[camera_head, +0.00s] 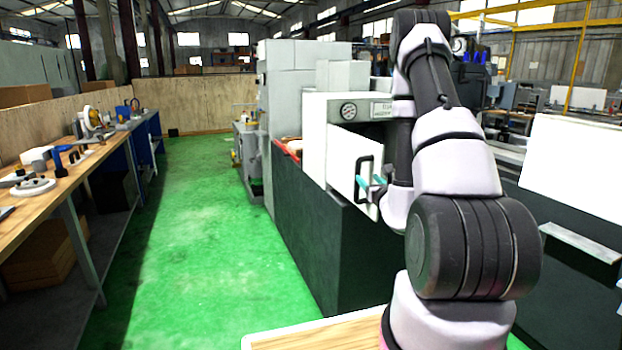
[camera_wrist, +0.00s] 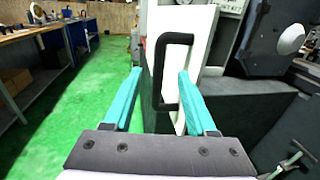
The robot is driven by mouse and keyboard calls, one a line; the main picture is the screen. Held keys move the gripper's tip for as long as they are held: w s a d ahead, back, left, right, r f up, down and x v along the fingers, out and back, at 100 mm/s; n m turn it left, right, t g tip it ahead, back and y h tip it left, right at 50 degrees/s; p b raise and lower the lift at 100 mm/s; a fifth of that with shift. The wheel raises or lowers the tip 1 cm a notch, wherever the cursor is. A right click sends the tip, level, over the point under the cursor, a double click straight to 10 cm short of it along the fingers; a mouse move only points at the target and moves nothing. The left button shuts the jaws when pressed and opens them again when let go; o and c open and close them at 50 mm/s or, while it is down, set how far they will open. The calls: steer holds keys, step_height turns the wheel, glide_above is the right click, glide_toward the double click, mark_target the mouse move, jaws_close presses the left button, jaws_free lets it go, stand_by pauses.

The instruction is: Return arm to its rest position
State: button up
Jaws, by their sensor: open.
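My arm rises at the right of the head view and bends forward and down toward the grinder. My gripper (camera_head: 371,183), with teal fingers, is beside the black handle (camera_head: 364,178) of the grinder's white door (camera_head: 345,160). In the wrist view my gripper (camera_wrist: 160,80) is open, with its two teal fingers wide apart. Nothing is held between the fingers.
The grinder (camera_head: 320,240) has a dark lower body. Green floor (camera_head: 195,230) lies open to its left. A wooden workbench (camera_head: 60,185) with tools lines the left wall. A wooden tabletop (camera_head: 320,335) is at the bottom, close to my arm.

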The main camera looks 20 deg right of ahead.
steer(key=a+r+n+g+y, duration=0.1)
steer(key=a+r+n+y, duration=0.7)
steer(key=a+r+y, duration=0.55)
steer(key=s+a+r+n+g+y, duration=0.2)
steer(key=s+a+r+n+g, duration=0.1)
steer(key=s+a+n+g, duration=0.25)
steer(key=s+a+r+n+g+y, duration=0.25)
steer(key=s+a+n+g, duration=0.2)
steer(key=a, duration=0.25)
steer(key=s+a+n+g+h, duration=0.1)
steer(key=s+n+g+h, duration=0.45)
steer(key=s+n, duration=0.5)
steer(key=s+d+r+n+t+h, duration=0.2)
steer(key=d+r+h, duration=0.1)
steer(key=d+h, duration=0.1)
steer(key=s+d+r+n+t+h, duration=0.2)
steer(key=s+d+r+t+h, duration=0.1)
steer(key=d+h, duration=0.2)
steer(key=shift+d+t, duration=0.35)
steer(key=shift+d, duration=0.65)
